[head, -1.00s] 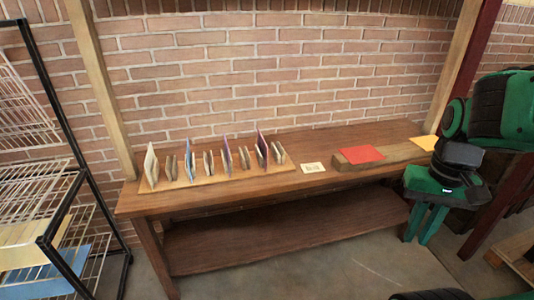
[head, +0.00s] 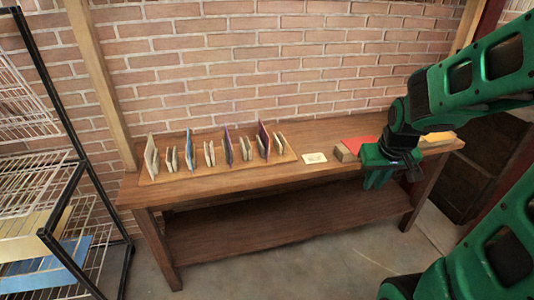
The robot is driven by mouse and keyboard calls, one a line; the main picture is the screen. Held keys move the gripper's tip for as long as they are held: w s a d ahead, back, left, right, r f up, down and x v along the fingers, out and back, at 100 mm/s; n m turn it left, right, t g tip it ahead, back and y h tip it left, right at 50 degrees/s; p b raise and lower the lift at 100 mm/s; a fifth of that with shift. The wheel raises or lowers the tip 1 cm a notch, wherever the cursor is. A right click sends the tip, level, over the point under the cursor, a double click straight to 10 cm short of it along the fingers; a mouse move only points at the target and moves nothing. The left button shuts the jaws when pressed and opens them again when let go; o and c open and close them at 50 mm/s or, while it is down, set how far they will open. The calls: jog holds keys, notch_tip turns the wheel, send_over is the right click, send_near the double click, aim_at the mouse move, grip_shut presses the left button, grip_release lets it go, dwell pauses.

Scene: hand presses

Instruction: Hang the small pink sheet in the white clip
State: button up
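My gripper (head: 377,181) points down near the front edge of the wooden bench, at the right part of the bench top. Its green fingers look empty, but the gap between them is not clear from here. I see no sheet that is clearly pink and no clip that is clearly white. A red sheet (head: 353,144) lies on a low wooden block (head: 343,154), just behind and left of my gripper. My arm hides part of it. A yellow sheet (head: 437,137) shows to the right, partly behind my arm.
A wooden rack (head: 215,172) on the bench's left holds several upright cream, blue and purple sheets between slotted pieces. A wire shelf (head: 75,215) stands at the left with yellow and blue sheets. Bare bench top (head: 280,176) lies in front.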

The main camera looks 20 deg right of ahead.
jog(key=w+a+f+n+t, duration=0.2)
jog(key=w+f, duration=0.1)
jog(key=w, duration=0.6)
jog(key=n+t+y, duration=0.1)
jog(key=t+y, duration=0.1)
jog(key=t, duration=1)
send_near(265, 137)
jog(key=shift+w+f, duration=1.75)
jog(key=shift+w, duration=0.05)
jog(key=shift+a, duration=0.1)
jog(key=shift+c, duration=0.5)
grip_shut()
